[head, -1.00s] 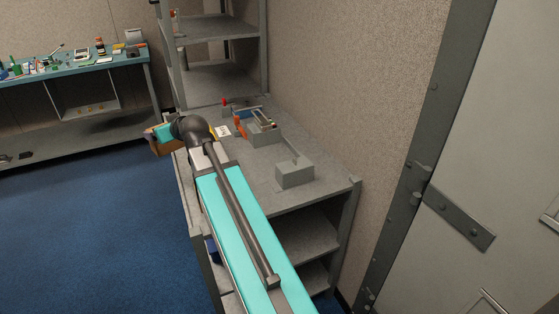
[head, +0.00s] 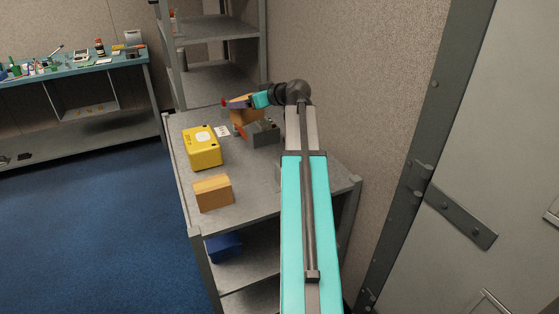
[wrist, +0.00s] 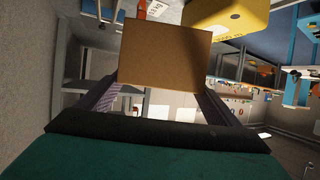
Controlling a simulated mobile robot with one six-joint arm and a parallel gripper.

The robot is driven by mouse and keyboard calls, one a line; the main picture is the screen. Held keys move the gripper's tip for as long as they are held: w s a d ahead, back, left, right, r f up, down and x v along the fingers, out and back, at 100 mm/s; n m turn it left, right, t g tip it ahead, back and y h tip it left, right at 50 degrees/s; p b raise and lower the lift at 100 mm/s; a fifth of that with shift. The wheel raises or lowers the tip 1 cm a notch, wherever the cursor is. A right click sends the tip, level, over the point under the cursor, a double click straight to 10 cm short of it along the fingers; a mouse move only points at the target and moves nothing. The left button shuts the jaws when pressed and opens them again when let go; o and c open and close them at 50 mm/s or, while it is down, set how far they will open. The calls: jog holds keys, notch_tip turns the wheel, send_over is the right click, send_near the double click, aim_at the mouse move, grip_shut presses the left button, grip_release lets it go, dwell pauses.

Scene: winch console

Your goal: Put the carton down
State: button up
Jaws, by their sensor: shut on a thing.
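The carton, a plain brown box (wrist: 165,55), fills the upper middle of the wrist view between the two fingers of my gripper (wrist: 160,86). My gripper is shut on it. In the head view my gripper (head: 239,103) is at the back of the grey bench, with part of the carton (head: 243,117) showing beside and below the fingers. The carton overlaps the winch console (head: 262,132) in the picture. I cannot tell whether it touches the console or the bench top.
A yellow case (head: 203,147) and a tan box (head: 213,193) stand on the left of the grey bench top (head: 245,185). A white card (head: 222,132) lies near the console. A blue bin (head: 223,247) sits on the shelf below. The wall and grey door (head: 500,150) are on the right.

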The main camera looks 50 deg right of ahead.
jog(key=s+d+r, duration=0.2)
jog(key=s+d, duration=0.3)
jog(key=d, duration=0.2)
jog(key=shift+s+r, duration=0.25)
jog(key=shift+d, duration=0.1)
jog(key=p, duration=0.2)
send_over(274, 154)
notch_tip(274, 154, down, 14)
jog(key=shift+d, duration=0.15)
jog(key=shift+w+f, duration=0.1)
jog(key=shift+f, duration=0.05)
jog(key=shift+f+p, duration=0.5)
jog(key=shift+f, duration=1.4)
jog(key=shift+f, duration=0.15)
jog(key=o, duration=1.2)
